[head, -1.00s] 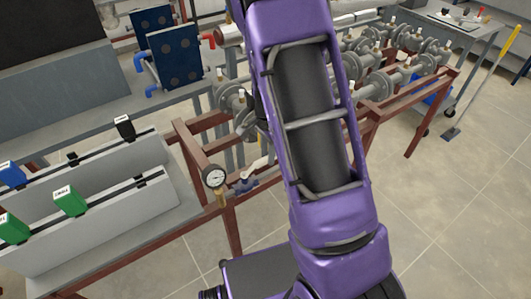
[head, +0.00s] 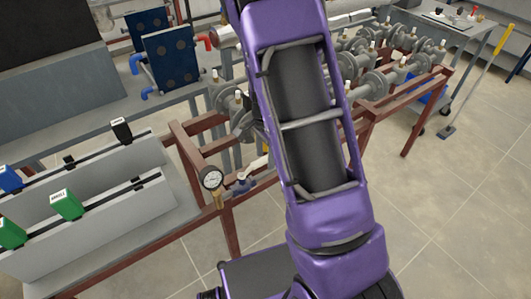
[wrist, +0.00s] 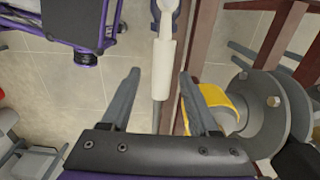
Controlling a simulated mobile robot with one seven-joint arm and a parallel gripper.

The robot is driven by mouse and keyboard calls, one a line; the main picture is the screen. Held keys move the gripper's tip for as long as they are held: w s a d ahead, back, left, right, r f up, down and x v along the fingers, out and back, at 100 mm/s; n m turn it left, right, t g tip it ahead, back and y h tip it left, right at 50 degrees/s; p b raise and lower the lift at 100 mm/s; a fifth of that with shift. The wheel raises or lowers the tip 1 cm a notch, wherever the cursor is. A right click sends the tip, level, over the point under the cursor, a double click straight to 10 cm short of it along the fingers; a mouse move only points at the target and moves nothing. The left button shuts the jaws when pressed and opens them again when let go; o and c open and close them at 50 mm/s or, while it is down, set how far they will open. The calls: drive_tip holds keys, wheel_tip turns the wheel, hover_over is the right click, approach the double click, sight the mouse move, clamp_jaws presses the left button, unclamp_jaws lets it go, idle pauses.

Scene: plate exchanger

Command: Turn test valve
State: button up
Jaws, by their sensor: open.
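The test valve (head: 243,184) is a small blue-grey valve on the red-brown frame, just right of a round pressure gauge (head: 211,178). Its white lever (head: 258,163) slants up to the right toward my arm. In the wrist view the white lever (wrist: 164,68) runs lengthwise down the middle, with part of the blue valve body at the top edge. My gripper (wrist: 160,80) is open, its two grey fingers on either side of the lever in the picture, with gaps on both sides. I cannot tell the depth between them. My arm hides the gripper in the head view.
Red-brown frame bars (wrist: 205,45) run close to the right of the lever. A grey flanged pipe (wrist: 285,110) with a yellow part (wrist: 222,105) lies right of the fingers. A bench with green boxes (head: 66,203) stands at left.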

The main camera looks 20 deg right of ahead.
sight(265, 158)
wheel_tip(265, 158, up, 17)
drive_tip(key=shift+r+p, duration=0.2)
drive_tip(key=shift+p, duration=0.15)
idle(0.4)
